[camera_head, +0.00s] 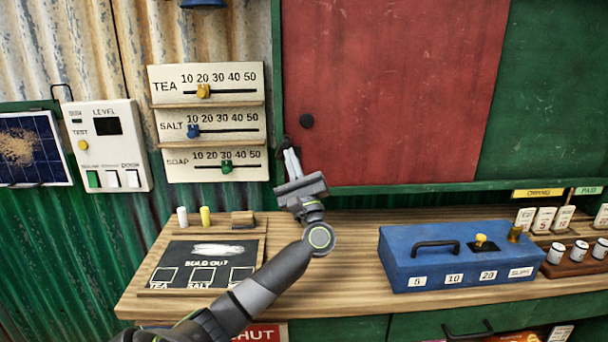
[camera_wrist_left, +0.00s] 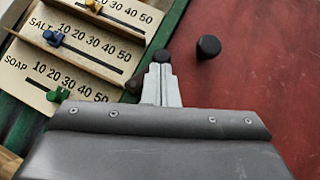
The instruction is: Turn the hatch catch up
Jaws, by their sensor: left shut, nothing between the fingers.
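The red hatch (camera_head: 390,90) is closed in the green wall, with a round black knob (camera_head: 306,121) near its lower left. The knob also shows in the left wrist view (camera_wrist_left: 208,46). A small dark piece, apparently the catch (camera_head: 286,141), sits at the hatch's left edge, mostly hidden by my left gripper (camera_head: 289,152). In the left wrist view dark parts of the catch (camera_wrist_left: 162,56) show at the fingertips and just left of them. My left gripper is shut and empty, its tips at the catch. I cannot tell whether they touch it. My right gripper is out of view.
The slider board (camera_head: 210,123) for tea, salt and soap hangs close left of the gripper. Below, the wooden counter (camera_head: 345,286) holds a chalkboard (camera_head: 175,262) and a blue box (camera_head: 400,270) with a handle. The hatch front is clear.

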